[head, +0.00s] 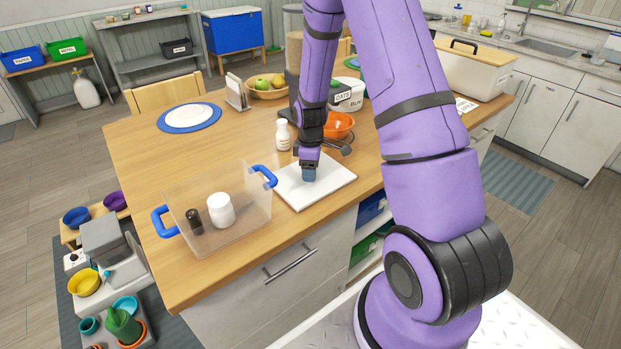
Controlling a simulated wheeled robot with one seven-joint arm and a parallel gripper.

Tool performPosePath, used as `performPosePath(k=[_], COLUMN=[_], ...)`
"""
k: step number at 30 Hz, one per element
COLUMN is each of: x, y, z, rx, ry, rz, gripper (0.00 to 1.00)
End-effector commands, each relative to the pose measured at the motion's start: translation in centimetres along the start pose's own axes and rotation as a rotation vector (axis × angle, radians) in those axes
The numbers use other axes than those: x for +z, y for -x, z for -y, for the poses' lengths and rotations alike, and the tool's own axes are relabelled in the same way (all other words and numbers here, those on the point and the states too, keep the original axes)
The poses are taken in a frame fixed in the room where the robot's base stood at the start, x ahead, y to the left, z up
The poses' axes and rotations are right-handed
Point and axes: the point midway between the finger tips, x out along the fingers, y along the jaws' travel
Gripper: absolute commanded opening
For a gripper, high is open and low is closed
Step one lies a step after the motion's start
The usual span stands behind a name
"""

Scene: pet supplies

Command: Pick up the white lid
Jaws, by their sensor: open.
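A flat white square slab (334,187), which looks like the white lid, lies on the wooden island top beside a clear bin (250,222) with blue handles. My gripper (309,178) points down over the slab's left-centre part, at or just above its surface. The gripper is open; its fingertips are small here, and I cannot tell whether they touch the slab. A white jar (221,210) with a white top stands in the clear bin.
A dark small bottle (194,221) stands beside the jar. Behind the slab are a white bottle (283,135), an orange bowl (338,125) and an oats container (347,96). A white plate on a blue mat (216,119) lies back left. The island's left-centre is clear.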

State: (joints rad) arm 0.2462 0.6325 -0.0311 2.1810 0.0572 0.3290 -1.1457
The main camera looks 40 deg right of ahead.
Motion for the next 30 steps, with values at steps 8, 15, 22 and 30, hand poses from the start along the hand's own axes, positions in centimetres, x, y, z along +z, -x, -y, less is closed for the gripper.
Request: performPosePath(k=[8,15,22,30], x=[-0.02,-0.01,-0.01,-0.02], y=[-0.66,-0.64,-0.63,-0.05], z=[-0.04,-0.03,-0.04,-0.06], rx=[0.002,0.001,0.002,0.002], ry=[0.0,0.0,-0.001,0.0], rz=[-0.001,-0.001,-0.001,-0.001], gripper=[0.63,0.24,0.07,0.07])
